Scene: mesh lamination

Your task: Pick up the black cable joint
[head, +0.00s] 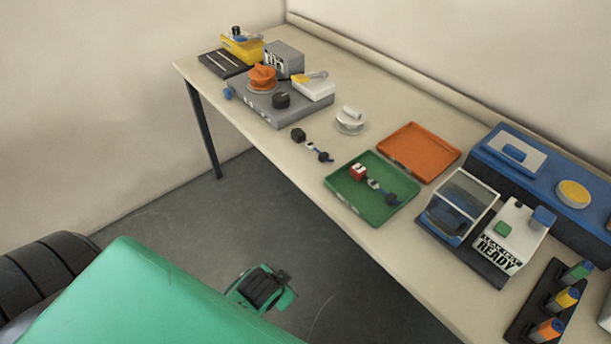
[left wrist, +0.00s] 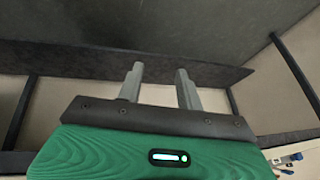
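The black cable joint (head: 298,135) lies on the bare table, with a small white piece and a blue end in line beside it. A similar assembly with a red joint (head: 358,172) lies in the green tray (head: 344,204). My left gripper (left wrist: 160,70) shows in the left wrist view with its two grey fingers apart and nothing between them. No cable joint can be made out near those fingers. I cannot make out the left fingers in the head view. My right gripper is not in view.
A grey machine (head: 262,103) with an orange knob stands left of the joint, a white spool (head: 350,121) behind it. An orange tray (head: 424,147), a clear-lidded box (head: 466,190) and a leak tester (head: 508,238) stand to the right. The table's front edge is near the joint.

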